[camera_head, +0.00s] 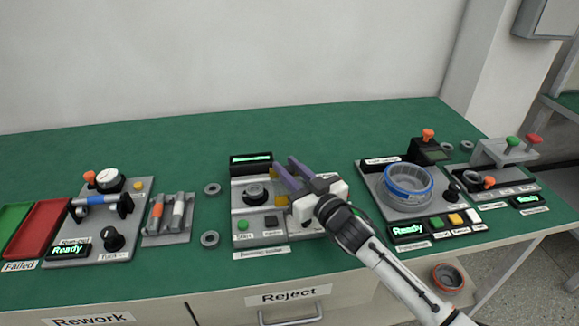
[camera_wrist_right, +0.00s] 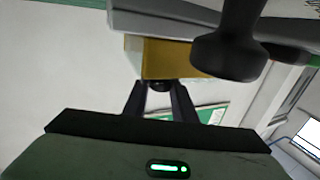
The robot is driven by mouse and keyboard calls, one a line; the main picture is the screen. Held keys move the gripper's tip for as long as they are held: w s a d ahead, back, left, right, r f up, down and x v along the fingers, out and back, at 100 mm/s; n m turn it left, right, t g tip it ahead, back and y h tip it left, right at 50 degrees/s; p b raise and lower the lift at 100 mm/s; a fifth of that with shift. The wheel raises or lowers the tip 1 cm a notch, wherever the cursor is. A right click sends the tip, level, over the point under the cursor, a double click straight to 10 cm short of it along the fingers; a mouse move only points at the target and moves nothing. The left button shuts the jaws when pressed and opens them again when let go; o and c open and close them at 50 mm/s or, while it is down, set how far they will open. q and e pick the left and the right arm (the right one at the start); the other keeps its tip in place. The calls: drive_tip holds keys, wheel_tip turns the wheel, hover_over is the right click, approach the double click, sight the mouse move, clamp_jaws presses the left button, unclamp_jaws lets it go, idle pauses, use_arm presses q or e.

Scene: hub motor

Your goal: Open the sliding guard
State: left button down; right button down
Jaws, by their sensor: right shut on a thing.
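The middle station (camera_head: 240,225) is a grey panel with a black dial (camera_head: 255,192) and a dark display on top. Yellow parts (camera_head: 282,200) show at its right side, partly hidden by my right gripper. My right gripper (camera_head: 283,165) is over the station's right side, its purple fingers pointing to the back left. In the right wrist view the gripper (camera_wrist_right: 160,88) is shut on a small dark knob (camera_wrist_right: 160,85) in front of a yellow block (camera_wrist_right: 150,57). I take this yellow part for the sliding guard; how far it stands open cannot be told. My left gripper is out of view.
A station with a blue-rimmed ring (camera_head: 408,180) stands to the right. A station with a gauge and red and green bins (camera_head: 40,228) stands to the left. Two grey rings (camera_head: 211,239) lie on the green bench left of the middle station. The bench behind is clear.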

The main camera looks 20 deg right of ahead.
drive_tip(key=shift+a, duration=0.2)
drive_tip(key=c, duration=1.6)
unclamp_jaws()
drive_tip(key=shift+o, duration=0.6)
drive_tip(key=shift+d, duration=0.1)
drive_tip(key=s, duration=0.3)
drive_tip(key=s+d, duration=0.1)
drive_tip(key=s, duration=0.2)
drive_tip(key=s+d, duration=0.1)
drive_tip(key=s, duration=0.3)
